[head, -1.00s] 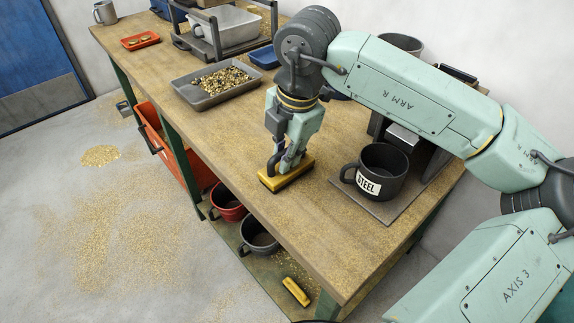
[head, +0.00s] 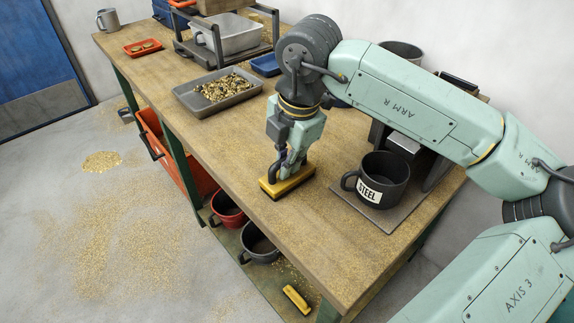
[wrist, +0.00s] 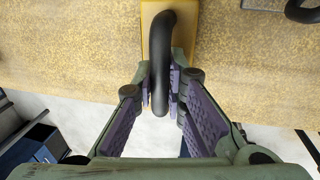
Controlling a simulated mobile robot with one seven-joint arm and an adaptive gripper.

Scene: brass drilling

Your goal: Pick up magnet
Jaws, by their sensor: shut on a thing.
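The magnet (head: 290,183) is a yellow block with a black loop handle, at the front edge of the workbench (head: 330,245). My gripper (head: 284,165) is directly above it, pointing down, with its fingers at the handle. In the wrist view the black handle (wrist: 161,60) runs between the two purple finger pads, and the yellow body (wrist: 152,30) lies beyond it. My gripper (wrist: 166,88) is shut on the handle. The magnet sits on or very close to the bench top; I cannot tell if there is a gap. My fingers partly hide the handle in the head view.
A dark cup labelled STEEL (head: 383,180) stands on a grey plate right of the magnet. A grey tray of metal chips (head: 218,92) lies behind to the left. Red (head: 227,207) and grey (head: 259,243) pots and another yellow block (head: 296,299) are on the lower shelf.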

